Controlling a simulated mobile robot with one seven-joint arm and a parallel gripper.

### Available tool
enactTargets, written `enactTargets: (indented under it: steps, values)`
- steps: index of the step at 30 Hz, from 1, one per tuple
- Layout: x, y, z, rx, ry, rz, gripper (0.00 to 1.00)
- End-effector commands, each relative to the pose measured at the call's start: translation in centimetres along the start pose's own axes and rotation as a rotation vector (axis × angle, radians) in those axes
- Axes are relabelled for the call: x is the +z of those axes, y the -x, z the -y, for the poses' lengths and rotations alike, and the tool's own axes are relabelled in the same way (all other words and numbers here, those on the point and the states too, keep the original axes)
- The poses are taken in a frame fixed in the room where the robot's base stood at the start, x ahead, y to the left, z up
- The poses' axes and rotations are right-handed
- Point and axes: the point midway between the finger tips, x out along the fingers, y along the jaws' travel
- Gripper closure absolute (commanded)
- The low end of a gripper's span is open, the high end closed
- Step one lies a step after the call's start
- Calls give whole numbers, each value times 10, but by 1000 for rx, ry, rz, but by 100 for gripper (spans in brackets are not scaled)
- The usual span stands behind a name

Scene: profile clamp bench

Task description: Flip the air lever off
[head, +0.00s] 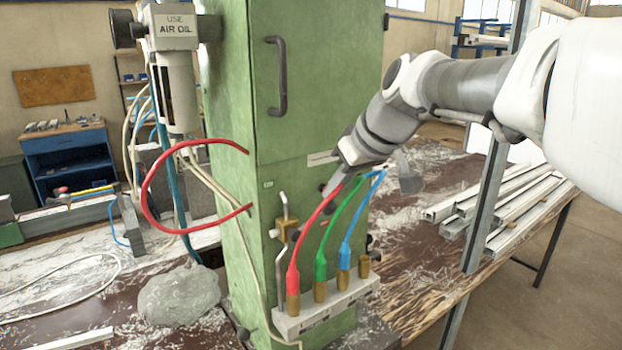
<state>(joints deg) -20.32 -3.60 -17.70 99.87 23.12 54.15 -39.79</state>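A small brass valve (286,231) sits on the front of the green cabinet. A thin grey metal lever (284,203) stands roughly upright above it, and a bent metal pipe runs down from it. I take this to be the air lever; no label on it can be read. My gripper (332,190) comes in from the upper right and points down and left. Its tip is to the right of the lever and a little higher than the valve, with a gap between. The fingers are small and partly hidden near the hoses, so their opening cannot be told.
Red, green and blue hoses (320,232) arch from brass fittings on a grey manifold (312,318) just below my gripper. The green cabinet (300,130) has a dark handle (279,76). A red hose loop (148,190) sticks out left. Aluminium profiles (520,205) lie at right.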

Motion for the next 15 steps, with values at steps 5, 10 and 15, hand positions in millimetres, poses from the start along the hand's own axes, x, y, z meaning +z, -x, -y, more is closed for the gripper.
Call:
enactTargets:
  steps: [5, 10, 15]
  values:
    - [10, -13, -12, -116, -92, 2, 100]
    - [15, -21, -18, -210, -161, 1, 100]
    - [19, -26, -21, -225, -167, 1, 100]
